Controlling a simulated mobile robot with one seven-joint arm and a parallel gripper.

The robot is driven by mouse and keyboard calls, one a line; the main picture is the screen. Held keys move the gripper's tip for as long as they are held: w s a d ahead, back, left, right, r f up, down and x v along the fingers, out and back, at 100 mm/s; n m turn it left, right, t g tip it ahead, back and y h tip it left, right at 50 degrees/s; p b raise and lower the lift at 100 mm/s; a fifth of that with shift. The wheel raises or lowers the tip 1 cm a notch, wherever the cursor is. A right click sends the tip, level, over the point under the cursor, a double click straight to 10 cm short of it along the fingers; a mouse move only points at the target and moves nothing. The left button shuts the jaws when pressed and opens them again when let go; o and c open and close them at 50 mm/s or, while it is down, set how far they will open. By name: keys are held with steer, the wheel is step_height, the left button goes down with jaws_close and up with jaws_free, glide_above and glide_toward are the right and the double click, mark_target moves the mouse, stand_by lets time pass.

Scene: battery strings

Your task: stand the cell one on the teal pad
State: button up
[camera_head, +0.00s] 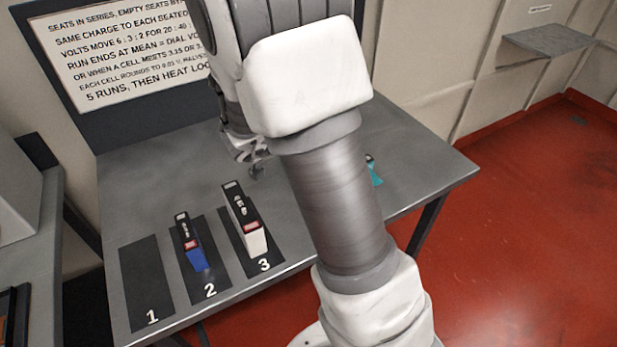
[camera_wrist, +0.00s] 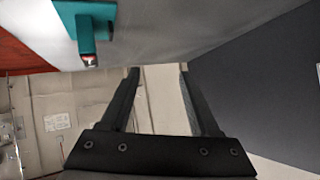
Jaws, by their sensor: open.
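A teal pad (camera_wrist: 108,12) shows at the top of the wrist view. A teal block with a pale and reddish end (camera_wrist: 89,60) overlaps it, apparently standing on it; I cannot tell firmly whether this is cell one. In the head view a small teal piece with a dark top (camera_head: 375,174) shows beside my arm, which hides the rest. My gripper (camera_wrist: 158,72) is open and empty, apart from the teal things. In the head view it (camera_head: 255,168) is above the table's back part.
The grey table (camera_head: 420,160) has three dark seats. A sign (camera_head: 125,50) stands behind. Red floor (camera_head: 530,230) is clear at right.

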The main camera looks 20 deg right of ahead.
steer(key=w+a+r+n+t+y, duration=0.2)
steer(key=a+r+n+t+y, duration=0.15)
steer(key=a+r, duration=0.25)
steer(key=s+a+r+n+y, duration=0.6)
steer(key=s+a+r+y, duration=0.1)
steer(key=a+r+y, duration=0.15)
steer(key=s+d+n+g+h, duration=0.2)
steer(key=s+n+g, duration=0.2)
steer(key=s, duration=1.6)
steer(key=shift+s+d+n+h, duration=0.35)
steer(key=shift+d+n+h, duration=0.05)
steer(key=shift+n, duration=0.15)
steer(key=shift+f, duration=0.1)
